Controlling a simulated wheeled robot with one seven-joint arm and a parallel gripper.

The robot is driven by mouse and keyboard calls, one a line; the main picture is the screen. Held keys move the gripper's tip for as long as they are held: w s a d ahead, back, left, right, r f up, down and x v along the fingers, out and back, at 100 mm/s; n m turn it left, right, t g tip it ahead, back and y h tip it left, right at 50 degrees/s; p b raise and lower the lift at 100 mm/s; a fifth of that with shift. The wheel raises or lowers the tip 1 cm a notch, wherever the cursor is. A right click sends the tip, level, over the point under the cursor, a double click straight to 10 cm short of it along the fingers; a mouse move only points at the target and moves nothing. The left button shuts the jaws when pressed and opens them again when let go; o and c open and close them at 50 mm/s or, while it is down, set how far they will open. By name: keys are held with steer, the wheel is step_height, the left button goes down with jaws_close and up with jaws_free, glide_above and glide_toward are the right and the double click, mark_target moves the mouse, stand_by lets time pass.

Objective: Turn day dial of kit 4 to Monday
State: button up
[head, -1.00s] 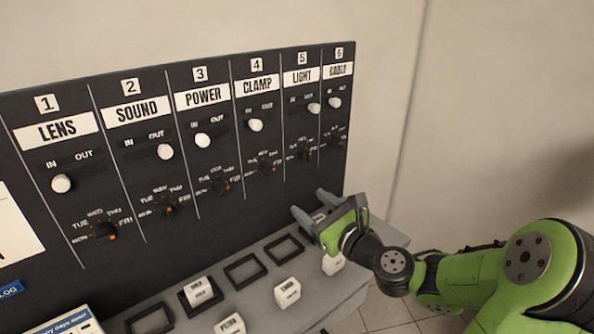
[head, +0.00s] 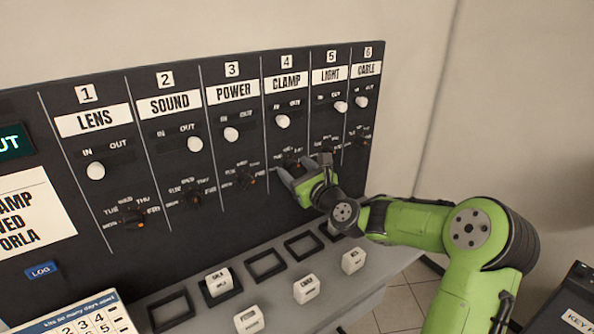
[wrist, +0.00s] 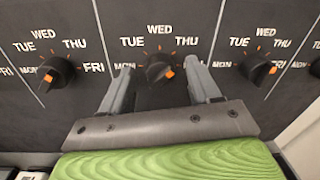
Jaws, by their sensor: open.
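The kit 4 day dial (wrist: 158,71) is a black round knob in the CLAMP column, with an orange mark at its right side. TUE, WED and THU show above it and MON at its left. The label at its right is hidden behind a finger. My gripper (wrist: 156,74) is open, with one finger on each side of this knob; I cannot tell whether either touches it. In the head view my gripper (head: 304,168) is at the panel below the CLAMP slider and hides part of the dial.
The kit 3 dial (wrist: 57,72) is to the left and the kit 5 dial (wrist: 260,70) to the right. The white CLAMP slider knob (head: 283,121) is above. A grey ledge (head: 290,275) below bears white blocks and black square frames.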

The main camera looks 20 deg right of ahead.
steer(key=c, duration=1)
steer(key=shift+c, duration=0.2)
